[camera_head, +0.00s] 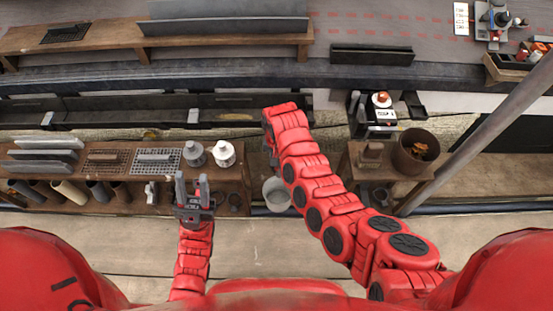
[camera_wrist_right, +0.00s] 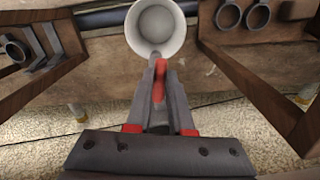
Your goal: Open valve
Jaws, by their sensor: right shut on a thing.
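A narrow red piece (camera_wrist_right: 159,82), which looks like the valve's handle, sits between the fingers of my right gripper (camera_wrist_right: 160,68) in the right wrist view. The gripper is shut on it. The rest of the valve is hidden behind the fingers. A pale bucket (camera_wrist_right: 156,28) lies beyond the fingertips; it also shows in the head view (camera_head: 277,194), below the end of my right arm. In the head view the right gripper's fingers cannot be made out. My left gripper (camera_head: 192,184) is open and empty, fingers apart, in front of the left wooden bench.
A small wooden table (camera_head: 368,176) with a brown pot (camera_head: 416,150) stands at the right. A grey post (camera_head: 480,130) slants at the right. The front floor is clear.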

